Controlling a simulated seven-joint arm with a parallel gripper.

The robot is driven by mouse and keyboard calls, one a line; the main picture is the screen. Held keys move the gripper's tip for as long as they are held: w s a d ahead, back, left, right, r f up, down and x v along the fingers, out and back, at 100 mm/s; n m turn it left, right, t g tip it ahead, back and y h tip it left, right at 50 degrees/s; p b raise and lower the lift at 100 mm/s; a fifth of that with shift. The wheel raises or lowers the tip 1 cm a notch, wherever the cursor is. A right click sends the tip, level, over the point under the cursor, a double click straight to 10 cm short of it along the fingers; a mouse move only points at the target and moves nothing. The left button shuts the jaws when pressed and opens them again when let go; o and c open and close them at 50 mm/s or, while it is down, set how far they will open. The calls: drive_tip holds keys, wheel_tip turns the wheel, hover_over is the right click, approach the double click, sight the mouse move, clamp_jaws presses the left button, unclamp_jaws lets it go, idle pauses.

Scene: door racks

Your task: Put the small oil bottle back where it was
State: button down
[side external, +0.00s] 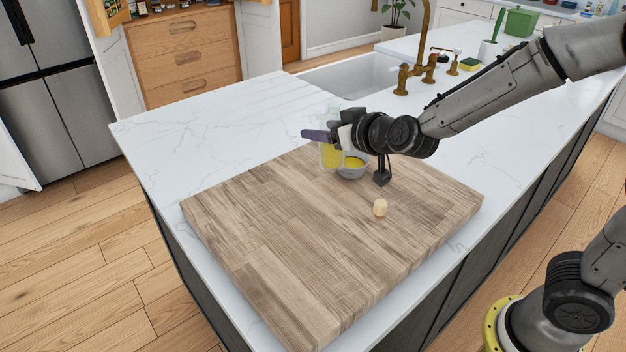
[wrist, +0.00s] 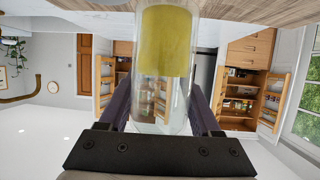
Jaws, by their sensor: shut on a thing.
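The small oil bottle (side external: 331,156) is clear glass with yellow oil in its lower part. It looks about upright, over the far part of the wooden board. My gripper (side external: 326,136) is shut around the clear part above the oil. In the wrist view the bottle (wrist: 165,45) stands between the two dark fingers, and that picture is upside down. I cannot tell whether its base touches the board. In the wrist view, open cupboard doors with racks (wrist: 283,85) flank shelves in the background; a door rack (side external: 108,14) also shows at the side view's top left.
A grey bowl (side external: 352,170) with yellow liquid sits right beside the bottle. A small round pale piece (side external: 380,208) lies on the wooden board (side external: 290,240). The sink (side external: 350,76) and brass tap (side external: 420,50) are behind. The board's near left is clear.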

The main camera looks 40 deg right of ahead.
drive_tip(key=shift+s+d, duration=0.2)
drive_tip(key=shift+d, duration=0.25)
drive_tip(key=shift+s+r, duration=0.2)
drive_tip(key=s+a+r, duration=0.7)
drive_tip(key=s+a, duration=0.1)
drive_tip(key=shift+n+y, duration=0.4)
drive_tip(key=shift+y, duration=0.1)
drive_tip(key=shift+w+a+f, duration=0.8)
drive_tip(key=shift+w+f, duration=1.35)
drive_tip(key=shift+w, duration=0.1)
drive_tip(key=shift+w+a+f, duration=0.75)
drive_tip(key=shift+w+f, duration=1.45)
drive_tip(key=shift+w, duration=0.05)
drive_tip(key=shift+w+a+f, duration=0.8)
drive_tip(key=shift+w+f, duration=1.35)
drive_tip(key=shift+w, duration=0.1)
drive_tip(key=shift+f, duration=0.15)
drive_tip(key=shift+c, duration=0.4)
unclamp_jaws()
drive_tip(key=shift+f, duration=0.1)
